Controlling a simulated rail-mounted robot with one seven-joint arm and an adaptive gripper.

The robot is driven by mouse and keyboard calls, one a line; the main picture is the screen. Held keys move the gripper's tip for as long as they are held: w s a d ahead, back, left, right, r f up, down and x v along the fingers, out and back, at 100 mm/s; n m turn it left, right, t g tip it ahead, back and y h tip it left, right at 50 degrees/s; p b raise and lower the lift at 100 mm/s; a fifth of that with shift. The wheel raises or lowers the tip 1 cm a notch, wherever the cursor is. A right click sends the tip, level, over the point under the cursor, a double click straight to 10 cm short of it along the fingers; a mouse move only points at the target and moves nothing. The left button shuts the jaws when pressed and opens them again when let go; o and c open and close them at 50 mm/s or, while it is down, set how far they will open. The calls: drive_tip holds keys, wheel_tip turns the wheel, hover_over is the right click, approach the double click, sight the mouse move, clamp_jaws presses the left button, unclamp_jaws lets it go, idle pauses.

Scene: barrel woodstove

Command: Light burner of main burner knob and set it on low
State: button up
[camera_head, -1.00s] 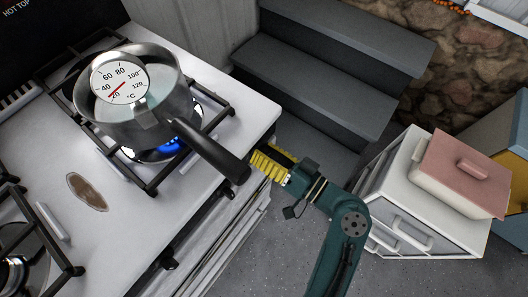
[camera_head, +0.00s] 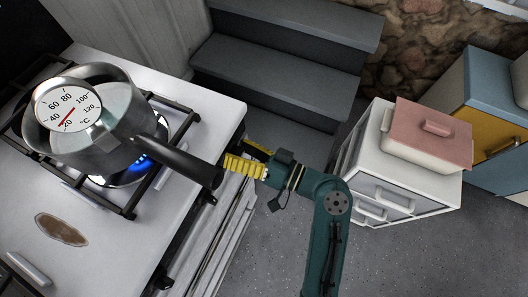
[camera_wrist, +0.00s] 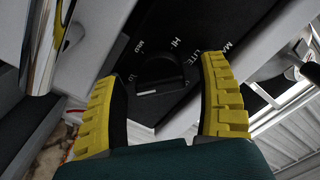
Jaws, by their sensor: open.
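The main burner knob (camera_wrist: 160,75) is black, round and set in a dark panel in the wrist view. A short white mark shows on its lower left part. Around it are the labels HI, LITE, MED and a partly readable one at its left. My gripper (camera_wrist: 158,78) is open, its yellow fingers on both sides of the knob; contact is not clear. In the head view my gripper (camera_head: 246,165) is at the stove's front edge, and the knob is hidden. A blue flame (camera_head: 143,165) burns under the pot (camera_head: 90,125).
The pot's black handle (camera_head: 178,161) juts over the stove's front edge, close to my gripper. The pot carries a dial thermometer (camera_head: 68,104). Grey steps (camera_head: 275,75) are behind. A white drawer unit (camera_head: 400,185) with a pink-lidded box (camera_head: 428,135) stands at the right.

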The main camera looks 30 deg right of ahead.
drive_tip(key=v, duration=1.2)
idle(0.7)
drive_tip(key=w+a+r+t+h+p, duration=0.1)
drive_tip(key=w+r+h+p, duration=0.25)
drive_tip(key=r, duration=0.45)
drive_tip(key=w+a+r+n+t+h+p, duration=0.1)
drive_tip(key=w+a+r+h+p, duration=0.2)
drive_tip(key=r, duration=0.6)
drive_tip(key=w+r+t+h+p, duration=0.1)
drive_tip(key=w+r+h+p, duration=0.1)
drive_tip(key=w+r+p, duration=0.45)
drive_tip(key=s+a+r+m+t+h+p, duration=0.1)
drive_tip(key=s+a+r+t+h+p, duration=0.2)
drive_tip(key=r, duration=1)
drive_tip(key=s+a+r+t+h, duration=0.1)
drive_tip(key=s+r+t, duration=0.3)
drive_tip(key=r, duration=0.8)
wheel_tip(320, 180, up, 35)
drive_tip(key=g+p, duration=0.1)
drive_tip(key=p, duration=3.5)
drive_tip(key=shift+d+g, duration=0.25)
drive_tip(key=shift+g, duration=0.05)
drive_tip(key=shift+s+y, duration=0.1)
drive_tip(key=shift+y, duration=0.15)
